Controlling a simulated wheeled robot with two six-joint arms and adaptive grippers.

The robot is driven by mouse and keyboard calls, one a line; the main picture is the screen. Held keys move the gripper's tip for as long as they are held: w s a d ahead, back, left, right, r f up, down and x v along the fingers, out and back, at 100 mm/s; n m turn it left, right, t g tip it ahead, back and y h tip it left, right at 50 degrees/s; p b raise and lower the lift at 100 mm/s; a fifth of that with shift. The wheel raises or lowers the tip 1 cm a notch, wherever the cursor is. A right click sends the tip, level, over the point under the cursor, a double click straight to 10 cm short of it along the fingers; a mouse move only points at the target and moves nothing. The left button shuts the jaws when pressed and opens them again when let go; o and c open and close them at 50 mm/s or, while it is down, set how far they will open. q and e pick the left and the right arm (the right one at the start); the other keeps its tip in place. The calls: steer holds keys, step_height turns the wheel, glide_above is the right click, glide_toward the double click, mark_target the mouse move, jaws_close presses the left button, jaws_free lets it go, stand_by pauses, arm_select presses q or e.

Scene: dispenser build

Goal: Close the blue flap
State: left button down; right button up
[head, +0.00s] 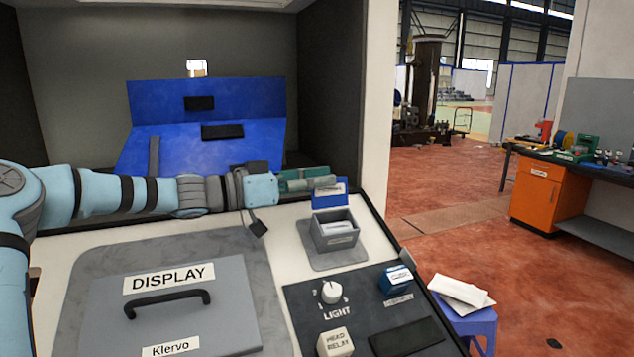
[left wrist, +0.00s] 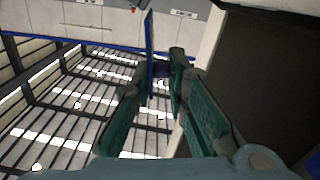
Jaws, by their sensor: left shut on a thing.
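The blue flap (head: 327,199) stands raised, tilted up at the back edge of a small grey box (head: 336,232) on the white worktop. My left gripper (head: 322,181) reaches in from the left, its green fingers at the flap's upper edge. In the left wrist view the flap shows as a thin blue panel (left wrist: 150,42) edge-on between the tips of my left gripper (left wrist: 158,72). The gripper is shut on the flap. The fingers hide part of the flap's top edge. My right gripper is in neither view.
A grey lid marked DISPLAY (head: 195,315) with a black handle lies at the front left. A control panel (head: 300,297) with a white LIGHT knob (head: 331,292) and a blue button block (head: 396,279) is at the front right. A large blue open panel (head: 205,145) stands behind my arm.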

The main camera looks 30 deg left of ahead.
arm_select(q)
steer(key=shift+s+d+m+b, duration=0.35)
steer(key=shift+m+b, duration=0.3)
steer(key=shift+m, duration=0.4)
steer(key=shift+s+d+m+b, duration=0.2)
steer(key=shift+d+m+b, duration=0.4)
steer(key=shift+m, duration=0.5)
steer(key=shift+s+d+m+b, duration=0.3)
steer(key=shift+m+b, duration=0.45)
steer(key=shift+m, duration=0.3)
steer(key=c, duration=1.6)
jaws_free()
steer(key=shift+w, duration=0.15)
steer(key=shift+c, duration=0.2)
step_height(320, 180, up, 10)
steer(key=shift+w+a, duration=0.1)
